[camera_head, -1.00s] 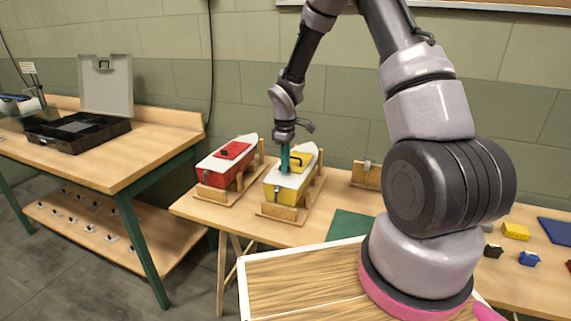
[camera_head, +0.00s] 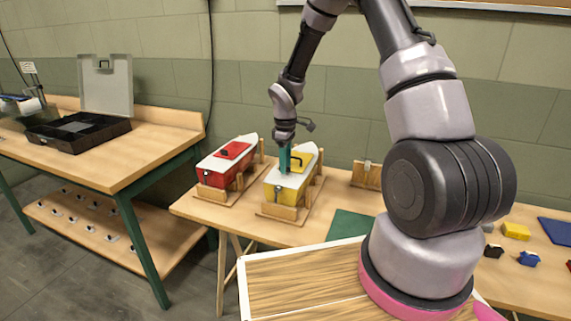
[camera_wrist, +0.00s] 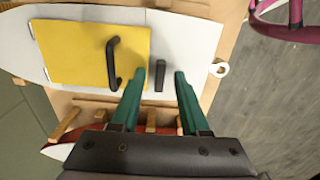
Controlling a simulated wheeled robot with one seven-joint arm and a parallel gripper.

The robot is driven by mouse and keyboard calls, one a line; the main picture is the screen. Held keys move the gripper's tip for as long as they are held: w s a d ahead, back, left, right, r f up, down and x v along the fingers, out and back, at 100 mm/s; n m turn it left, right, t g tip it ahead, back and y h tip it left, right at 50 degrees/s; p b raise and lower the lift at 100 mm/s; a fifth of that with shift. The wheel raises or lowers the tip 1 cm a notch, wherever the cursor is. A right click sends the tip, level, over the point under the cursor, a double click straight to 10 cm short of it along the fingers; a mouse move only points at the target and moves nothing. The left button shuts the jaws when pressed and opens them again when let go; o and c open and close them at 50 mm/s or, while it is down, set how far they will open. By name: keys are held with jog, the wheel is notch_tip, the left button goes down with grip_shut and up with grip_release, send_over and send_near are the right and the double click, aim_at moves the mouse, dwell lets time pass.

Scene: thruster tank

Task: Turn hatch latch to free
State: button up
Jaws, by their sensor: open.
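The yellow hatch (camera_wrist: 75,52) with its black handle (camera_wrist: 113,62) lies flat on the white deck of the yellow-hulled boat (camera_head: 275,192). The black latch (camera_wrist: 160,77) is a short bar on the deck just beside the hatch's right edge in the wrist view. It points across the deck, roughly parallel to the hatch edge. My gripper (camera_wrist: 160,73) is open, with one teal finger on each side of the latch and a gap on both sides. In the head view my gripper (camera_head: 285,160) is low over the deck, hiding the latch.
A second boat with a red hatch (camera_head: 232,150) stands close to the left. Both boats sit in wooden cradles on the table. A green mat (camera_head: 350,225) and a small wooden stand (camera_head: 366,174) lie to the right. An open black case (camera_head: 75,135) is on the left bench.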

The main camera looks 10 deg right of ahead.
notch_tip(320, 180, up, 11)
jog(key=shift+f, duration=0.15)
dwell(0.4)
jog(key=s+d+r+m+t, duration=0.1)
jog(key=s+d+r+m, duration=0.15)
jog(key=r, duration=0.35)
jog(key=s+d+r+m+t, duration=0.1)
jog(key=s+r+m, duration=0.1)
jog(key=s+r, duration=0.3)
jog(key=s+d+r+m+t, duration=0.1)
jog(key=s+r+m, duration=0.2)
jog(key=r, duration=0.4)
jog(key=s+d+r+m+t+y, duration=0.1)
jog(key=s+r+m+t, duration=0.1)
jog(key=s+r+m, duration=0.2)
jog(key=s+d+r+m+t+y, duration=0.1)
jog(key=s+r+m, duration=0.3)
jog(key=s, duration=0.7)
jog(key=shift+s+d+t, duration=0.25)
jog(key=shift+s+t, duration=0.05)
jog(key=shift+t, duration=0.3)
jog(key=shift+c, duration=0.3)
